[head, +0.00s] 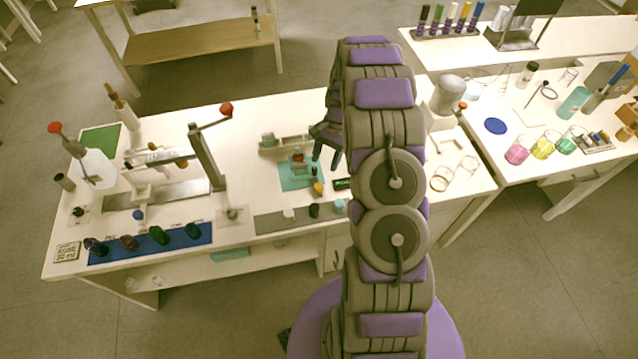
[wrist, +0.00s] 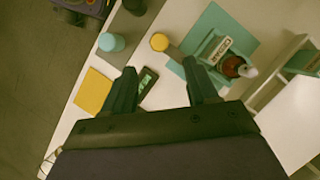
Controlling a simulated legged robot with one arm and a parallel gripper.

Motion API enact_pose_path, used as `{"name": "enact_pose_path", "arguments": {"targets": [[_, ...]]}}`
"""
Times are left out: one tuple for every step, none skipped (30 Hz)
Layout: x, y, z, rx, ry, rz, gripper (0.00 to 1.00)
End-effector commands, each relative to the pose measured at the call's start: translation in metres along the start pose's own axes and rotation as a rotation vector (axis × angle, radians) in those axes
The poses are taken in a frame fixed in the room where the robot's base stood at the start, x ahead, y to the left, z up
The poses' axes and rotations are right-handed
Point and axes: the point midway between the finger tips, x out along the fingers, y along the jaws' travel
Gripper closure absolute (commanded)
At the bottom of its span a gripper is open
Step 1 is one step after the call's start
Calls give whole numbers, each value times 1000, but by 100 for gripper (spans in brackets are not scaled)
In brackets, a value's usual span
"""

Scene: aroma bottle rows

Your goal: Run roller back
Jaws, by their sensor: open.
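My gripper (wrist: 160,72) is open, with nothing between its fingers. In the head view my gripper (head: 326,145) hangs above the table just right of a teal mat (head: 285,184). On the mat stands a small teal holder with a pale label plate (wrist: 221,50) and a dark red round piece (wrist: 234,67) beside the plate. That piece also shows in the head view (head: 298,158). The right finger is near the holder in the picture; contact cannot be told. I cannot tell which part is the roller.
A yellow-capped piece (wrist: 159,42), a teal-capped piece (wrist: 111,42) and a small dark display (wrist: 147,82) lie near the fingers. A low rack (head: 285,145) stands behind the mat. A press with a red knob (head: 226,109) and a blue strip of bottles (head: 178,239) stand left.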

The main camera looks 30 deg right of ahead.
Motion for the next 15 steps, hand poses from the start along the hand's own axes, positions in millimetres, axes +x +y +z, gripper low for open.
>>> {"name": "enact_pose_path", "arguments": {"targets": [[12, 1, 0, 0, -4, 2, 42], [18, 1, 1, 0, -5, 3, 42], [27, 1, 1, 0, -7, 4, 42], [33, 1, 1, 0, -7, 4, 42], [39, 1, 1, 1, -6, 4, 42], [47, 1, 1, 2, -5, 4, 42], [52, 1, 1, 2, -6, 3, 42], [58, 1, 2, 2, -6, 3, 42], [64, 1, 2, 2, -6, 3, 42], [68, 1, 2, 1, -4, 3, 42], [72, 0, 1, 1, -2, 2, 42], [77, 0, 1, 0, 0, 1, 42], [81, 0, 1, 0, 0, 0, 42], [84, 0, 1, 0, 0, 0, 42], [87, 0, 1, 0, 0, 0, 42]]}}
